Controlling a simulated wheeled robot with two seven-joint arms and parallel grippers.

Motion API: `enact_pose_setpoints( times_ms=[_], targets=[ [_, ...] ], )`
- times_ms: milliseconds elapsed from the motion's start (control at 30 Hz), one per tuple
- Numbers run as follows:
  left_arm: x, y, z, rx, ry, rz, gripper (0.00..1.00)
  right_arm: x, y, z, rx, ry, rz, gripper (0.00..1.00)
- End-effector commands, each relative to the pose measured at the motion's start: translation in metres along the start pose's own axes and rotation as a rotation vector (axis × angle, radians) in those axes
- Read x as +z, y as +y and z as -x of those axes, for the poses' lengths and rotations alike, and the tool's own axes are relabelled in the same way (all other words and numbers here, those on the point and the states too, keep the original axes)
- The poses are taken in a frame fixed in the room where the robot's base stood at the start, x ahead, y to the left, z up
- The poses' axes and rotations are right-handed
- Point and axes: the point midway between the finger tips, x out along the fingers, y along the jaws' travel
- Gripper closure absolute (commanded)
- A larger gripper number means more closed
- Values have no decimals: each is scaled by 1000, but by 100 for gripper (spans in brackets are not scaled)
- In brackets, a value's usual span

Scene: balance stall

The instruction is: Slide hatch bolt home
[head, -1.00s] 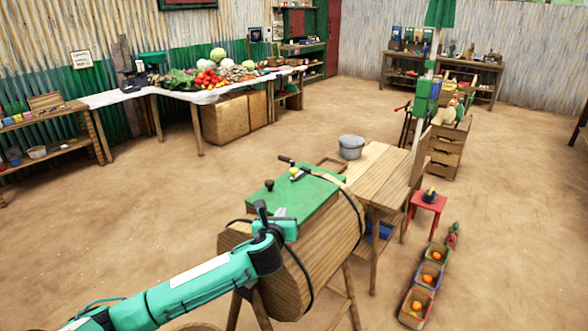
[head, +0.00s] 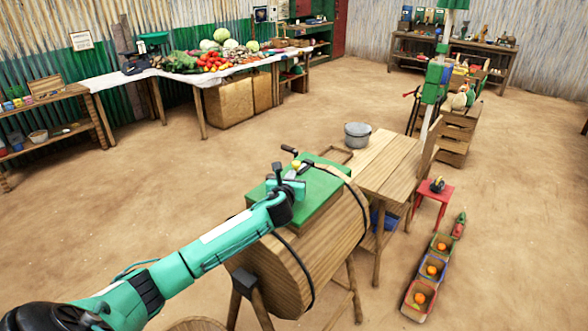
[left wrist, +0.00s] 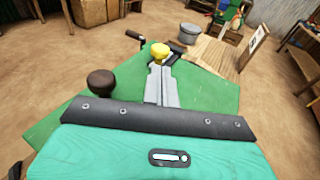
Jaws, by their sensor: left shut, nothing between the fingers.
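The green hatch (head: 322,205) lies on top of a wooden barrel (head: 300,258). The bolt's yellow knob (head: 297,165) stands near the hatch's far side; it also shows in the left wrist view (left wrist: 160,50). My left gripper (head: 290,181) is shut and empty, low over the hatch. In the left wrist view its grey fingertips (left wrist: 160,66) point at the knob and appear just short of it; contact is not clear. The fingers hide part of the bolt. A dark round knob (left wrist: 101,83) stands on the hatch left of the fingers. My right gripper is out of view.
A crank handle (head: 289,150) sticks out beyond the barrel's far end. A wooden table (head: 385,163) with a grey pot (head: 357,134) stands right behind the barrel. A red stool (head: 434,190) and small crates (head: 419,300) are farther right. Open floor lies left.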

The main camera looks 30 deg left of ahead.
Motion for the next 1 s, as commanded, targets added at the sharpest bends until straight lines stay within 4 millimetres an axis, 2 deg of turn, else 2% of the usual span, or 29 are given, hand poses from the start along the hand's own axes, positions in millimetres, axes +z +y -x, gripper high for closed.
enact_pose_setpoints(
  times_ms=[133, 400, 1000],
  targets=[
    [2, 0, -22, 1, 1, 3, 100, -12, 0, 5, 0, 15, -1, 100],
    [0, -1, -46, 0, 0, 2, 100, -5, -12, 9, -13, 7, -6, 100],
    [1, -4, -57, -1, -1, 2, 100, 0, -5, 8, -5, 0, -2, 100]
  ],
)
